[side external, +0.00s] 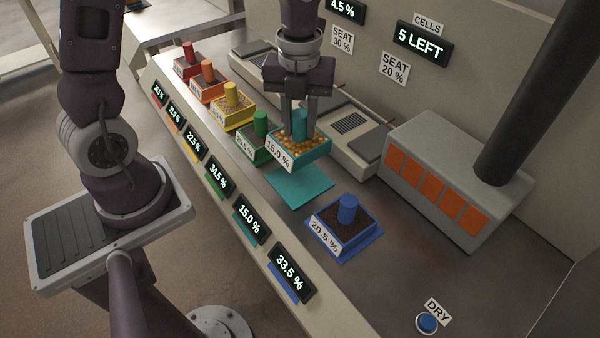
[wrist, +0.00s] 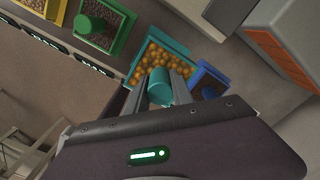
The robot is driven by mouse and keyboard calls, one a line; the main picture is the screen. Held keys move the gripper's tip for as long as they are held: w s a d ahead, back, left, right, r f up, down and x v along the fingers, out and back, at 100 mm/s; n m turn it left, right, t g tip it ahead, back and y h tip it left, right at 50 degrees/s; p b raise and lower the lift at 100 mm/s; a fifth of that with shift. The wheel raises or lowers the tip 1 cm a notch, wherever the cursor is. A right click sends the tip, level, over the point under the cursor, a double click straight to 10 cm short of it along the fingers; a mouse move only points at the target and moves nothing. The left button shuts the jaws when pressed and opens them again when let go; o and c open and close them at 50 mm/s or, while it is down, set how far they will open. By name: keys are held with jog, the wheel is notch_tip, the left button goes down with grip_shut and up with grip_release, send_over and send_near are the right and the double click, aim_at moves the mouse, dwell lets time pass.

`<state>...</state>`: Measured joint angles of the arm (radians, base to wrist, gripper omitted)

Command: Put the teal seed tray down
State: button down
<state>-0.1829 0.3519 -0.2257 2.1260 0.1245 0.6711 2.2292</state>
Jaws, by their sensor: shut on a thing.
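The teal seed tray (side external: 303,152) is filled with orange-yellow seeds, has a teal cylindrical knob and carries a label reading 15.0 %. My gripper (side external: 299,127) is shut on the knob and holds the tray in the air. A bare teal mat (side external: 300,186) lies on the bench just below and in front of the tray in the side view. In the wrist view the teal tray (wrist: 166,54) sits beyond my fingers (wrist: 162,92), which flank the knob (wrist: 160,84).
The green tray (side external: 257,142) is close on the left and the blue tray (side external: 343,222) stands on its mat at the right. Yellow, orange and red trays continue up the row. A grey box with orange panels (side external: 450,180) stands behind. A blue DRY button (side external: 427,322) is at the front right.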

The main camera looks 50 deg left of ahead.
notch_tip(320, 180, down, 9)
jog(key=shift+s+f, duration=0.1)
jog(key=shift+f, duration=0.05)
jog(key=c, duration=1.1)
grip_release()
jog(key=shift+f, duration=0.15)
